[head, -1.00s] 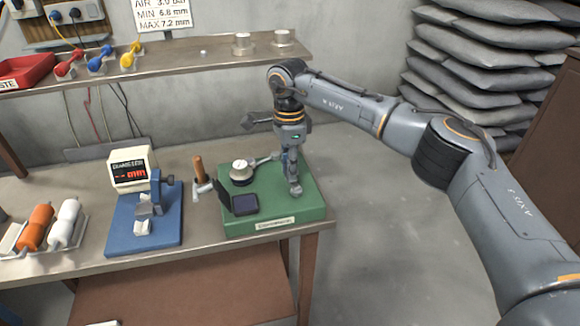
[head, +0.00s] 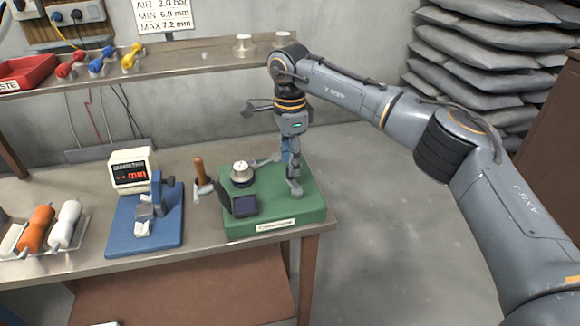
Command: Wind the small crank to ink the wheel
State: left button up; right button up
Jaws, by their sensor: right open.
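A green base (head: 272,222) stands at the right end of the bench. It carries a round metal wheel (head: 242,172) with a pale top and a dark square pad box (head: 243,205) in front of it. A thin metal arm (head: 266,160) runs from the wheel towards my right gripper (head: 294,180). This may be the small crank; its end is hard to make out behind the fingers. My right gripper is open and points down over the right side of the green base. I cannot tell whether it touches anything. My left gripper is out of view.
Left of the base are a wooden-handled tool (head: 199,172), a blue gauge stand (head: 145,228) with a display box (head: 133,170), and orange (head: 37,228) and white (head: 64,224) rolls. A shelf (head: 180,66) runs behind. Stacked grey sacks (head: 475,70) stand at the back right.

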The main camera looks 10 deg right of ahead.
notch_tip(320, 180, up, 9)
dwell(0.5)
